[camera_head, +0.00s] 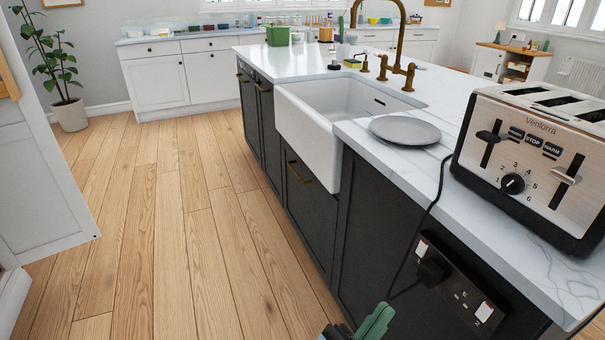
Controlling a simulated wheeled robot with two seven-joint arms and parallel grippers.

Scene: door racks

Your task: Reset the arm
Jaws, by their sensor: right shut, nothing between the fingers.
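My right gripper (371,324) shows at the bottom edge of the head view, only its green fingers and a bit of dark housing. It is shut and empty, in front of the dark island cabinets and below the countertop. Most of my right arm is out of frame. My left gripper and left arm are not in view.
The kitchen island (400,220) stands close on the right, with a toaster (535,160), a grey plate (404,130) and a white sink (325,120). A cord runs to a socket panel (455,285). Wooden floor (170,230) is clear on the left, beside a white cabinet (40,180).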

